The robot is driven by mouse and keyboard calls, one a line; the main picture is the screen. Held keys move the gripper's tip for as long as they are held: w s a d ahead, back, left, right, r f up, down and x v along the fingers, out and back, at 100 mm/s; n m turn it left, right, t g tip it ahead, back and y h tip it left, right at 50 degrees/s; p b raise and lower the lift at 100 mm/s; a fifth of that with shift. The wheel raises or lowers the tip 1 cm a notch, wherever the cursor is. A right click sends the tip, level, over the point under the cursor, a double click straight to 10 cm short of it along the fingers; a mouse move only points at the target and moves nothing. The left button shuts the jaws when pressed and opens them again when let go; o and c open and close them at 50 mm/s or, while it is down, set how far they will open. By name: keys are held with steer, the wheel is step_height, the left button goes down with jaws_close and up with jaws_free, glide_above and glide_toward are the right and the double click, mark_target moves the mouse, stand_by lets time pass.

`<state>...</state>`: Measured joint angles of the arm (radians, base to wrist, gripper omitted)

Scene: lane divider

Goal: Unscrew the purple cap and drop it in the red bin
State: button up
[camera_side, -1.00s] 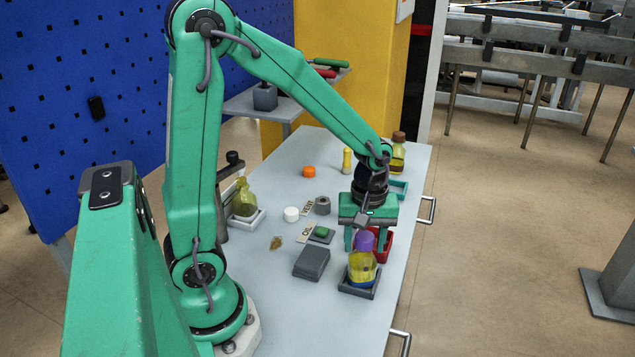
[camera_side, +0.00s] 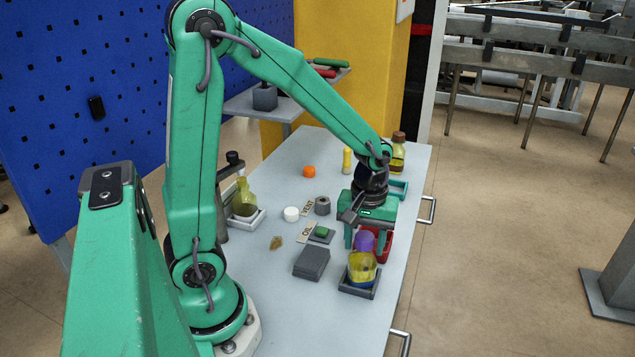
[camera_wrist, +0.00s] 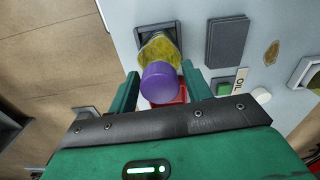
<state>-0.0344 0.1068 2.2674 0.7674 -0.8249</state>
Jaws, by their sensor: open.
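The purple cap (camera_side: 364,241) sits on top of a yellow bottle (camera_side: 362,267), which stands upright in a dark square holder (camera_side: 359,291). In the wrist view the cap (camera_wrist: 161,83) lies between the two green fingers. My gripper (camera_side: 366,246) points down with its fingers apart, around or just beside the cap; I cannot tell whether either finger touches it. The gripper also shows in the wrist view (camera_wrist: 160,72). The red bin (camera_side: 385,246) is just behind the bottle, partly hidden by the gripper. A bit of its red (camera_wrist: 182,97) shows beside the cap in the wrist view.
A dark grey block (camera_side: 311,263) lies left of the bottle. A green button (camera_side: 322,231), a white cap (camera_side: 291,214), a grey ring (camera_side: 322,206) and an orange cap (camera_side: 309,171) are farther back. A brown-capped bottle (camera_side: 398,158) stands at the far edge. The table's front is clear.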

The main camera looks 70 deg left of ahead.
steer(key=shift+m, duration=0.8)
steer(key=shift+m, duration=0.3)
steer(key=shift+m, duration=0.6)
steer(key=shift+m, duration=0.8)
steer(key=shift+m, duration=0.9)
